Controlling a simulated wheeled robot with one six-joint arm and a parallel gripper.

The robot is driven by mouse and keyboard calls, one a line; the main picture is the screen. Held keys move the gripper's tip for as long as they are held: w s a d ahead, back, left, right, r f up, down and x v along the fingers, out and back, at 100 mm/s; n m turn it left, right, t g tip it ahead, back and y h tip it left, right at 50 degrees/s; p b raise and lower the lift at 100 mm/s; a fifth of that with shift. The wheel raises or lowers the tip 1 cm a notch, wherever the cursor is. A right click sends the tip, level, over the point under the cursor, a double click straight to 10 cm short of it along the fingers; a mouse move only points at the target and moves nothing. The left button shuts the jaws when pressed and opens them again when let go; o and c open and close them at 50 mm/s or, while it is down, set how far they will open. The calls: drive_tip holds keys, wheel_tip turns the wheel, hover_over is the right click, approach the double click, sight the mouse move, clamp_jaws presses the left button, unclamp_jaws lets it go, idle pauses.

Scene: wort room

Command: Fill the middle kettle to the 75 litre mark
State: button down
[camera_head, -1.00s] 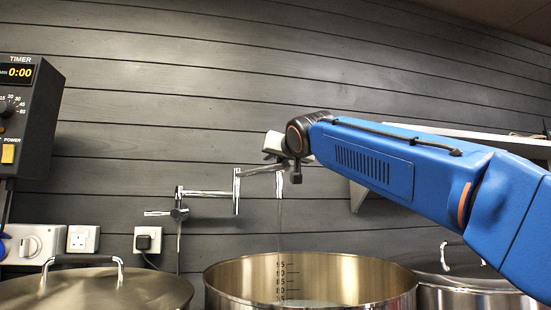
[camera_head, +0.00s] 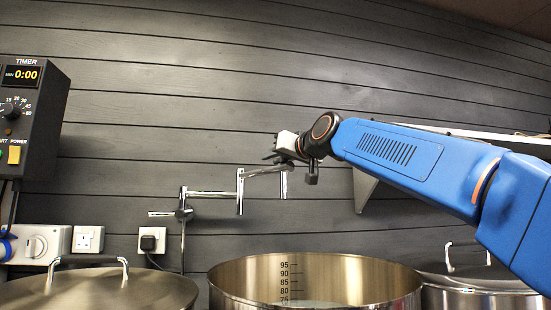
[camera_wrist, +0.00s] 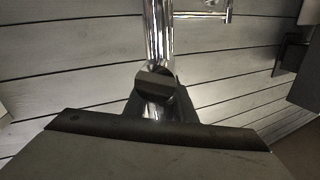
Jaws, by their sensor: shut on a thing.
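The open middle kettle (camera_head: 365,282) stands at the bottom centre in the head view. Its inside scale (camera_head: 285,282) shows 95 down to 75, and the water surface (camera_head: 312,304) is partly visible near the 75 mark. A jointed chrome tap (camera_head: 212,194) on the wall reaches over the kettle, its spout (camera_head: 283,185) above the opening. No stream shows below the spout. My gripper (camera_head: 279,152) is at the outer end of the tap. In the wrist view my gripper (camera_wrist: 154,100) is shut on a chrome tap part (camera_wrist: 158,40), probably its handle.
A lidded kettle (camera_head: 90,290) stands left and another (camera_head: 480,273) right. A shelf bracket (camera_head: 364,190) is behind my arm. The wall above the tap is clear.

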drive_tip(key=shift+a+f+n+g+y, duration=0.15)
drive_tip(key=shift+a+n+g+y, duration=0.15)
drive_tip(key=shift+n+g+y, duration=0.45)
drive_tip(key=c, duration=1.8)
unclamp_jaws()
drive_tip(key=shift+s, duration=0.1)
drive_tip(key=v, duration=1.7)
drive_tip(key=shift+s+d, duration=0.15)
drive_tip(key=shift+d, duration=0.05)
